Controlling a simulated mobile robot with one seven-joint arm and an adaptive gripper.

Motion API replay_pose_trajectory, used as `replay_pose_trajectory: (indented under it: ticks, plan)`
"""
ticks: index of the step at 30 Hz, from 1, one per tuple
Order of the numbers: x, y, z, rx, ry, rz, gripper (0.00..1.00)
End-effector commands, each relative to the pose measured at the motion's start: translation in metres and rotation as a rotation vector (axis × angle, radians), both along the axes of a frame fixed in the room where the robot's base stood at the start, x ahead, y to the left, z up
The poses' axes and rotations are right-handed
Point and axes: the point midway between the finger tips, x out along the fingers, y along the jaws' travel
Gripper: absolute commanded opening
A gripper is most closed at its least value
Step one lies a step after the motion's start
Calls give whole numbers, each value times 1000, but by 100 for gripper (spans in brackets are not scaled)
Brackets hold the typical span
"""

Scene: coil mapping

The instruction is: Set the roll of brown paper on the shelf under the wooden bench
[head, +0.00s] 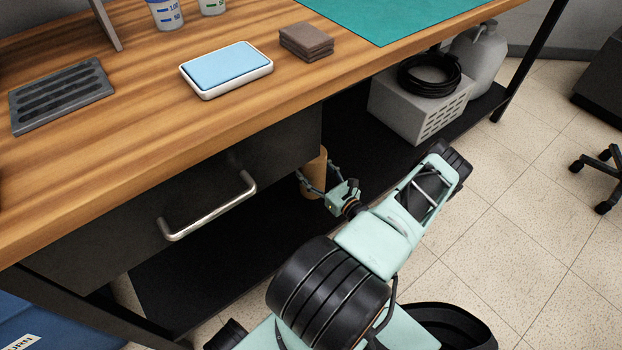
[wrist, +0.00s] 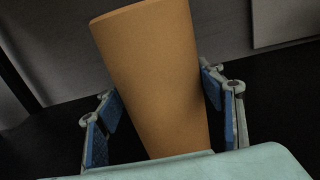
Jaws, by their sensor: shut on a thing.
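The roll of brown paper (head: 315,175) stands roughly upright between the fingers of my gripper (head: 323,182), beside the drawer's right end. In the wrist view the roll (wrist: 155,75) fills the middle, slightly tilted in the picture, with the blue pads of my gripper (wrist: 160,110) on both sides of it. My gripper is shut on the roll. The black shelf (head: 220,265) runs under the wooden bench (head: 130,130). The roll's lower end is near or over the shelf; I cannot tell whether it touches. Its base is hidden in the wrist view.
A drawer (head: 190,200) with a metal handle hangs under the bench top to the left of the roll. A white perforated box (head: 420,112) with a black cable coil (head: 430,75) stands farther right on the shelf, before a pale jug (head: 480,55). Shelf between roll and box looks clear.

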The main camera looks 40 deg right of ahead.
Motion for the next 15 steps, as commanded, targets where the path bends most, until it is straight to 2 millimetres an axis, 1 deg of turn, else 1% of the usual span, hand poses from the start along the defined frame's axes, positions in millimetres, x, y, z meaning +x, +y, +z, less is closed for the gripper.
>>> replay_pose_trajectory:
  ticks: [2,5,9,11,15]
  plan:
    - [3,1,-3,0,-4,0,21]
    - [10,5,-13,2,-3,1,21]
    - [8,4,-36,0,-3,-1,21]
    - [8,3,-40,-1,-3,-1,21]
    - [8,3,-39,0,-4,-1,21]
